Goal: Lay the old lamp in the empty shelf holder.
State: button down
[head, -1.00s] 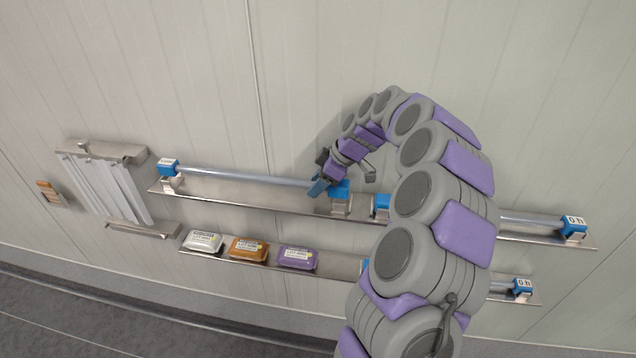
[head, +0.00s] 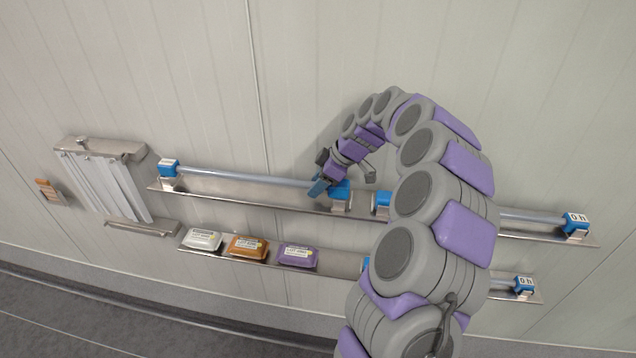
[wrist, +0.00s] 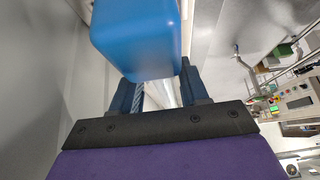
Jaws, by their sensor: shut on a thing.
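The old lamp (head: 245,177), a long pale tube with a blue cap at each end, lies along the left half of the upper shelf (head: 250,203). Its left cap (head: 168,168) sits at a metal holder (head: 171,184), and its right cap is at another holder (head: 340,204). My gripper (head: 318,187) is at the tube's right end, just left of that cap, and shut on the lamp. In the wrist view a large blue cap (wrist: 140,40) fills the space before the fingers, with a strip of pale tube between them. Whether the caps are fully seated is unclear.
Another lamp (head: 535,217) marked 0 h lies on the upper shelf's right. A lower shelf holds white (head: 203,240), orange (head: 248,247) and purple (head: 297,255) packs and another 0 h lamp (head: 524,286). My arm hides the middle.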

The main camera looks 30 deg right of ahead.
jog(key=shift+f+b, duration=0.4)
jog(key=shift+b, duration=0.05)
dwell(0.4)
jog(key=shift+c, duration=2.4)
grip_release()
jog(key=p+v, duration=0.2)
jog(key=v, duration=1.5)
jog(key=shift+r+p, duration=0.2)
jog(key=shift+p, duration=0.2)
jog(key=shift+d, duration=0.1)
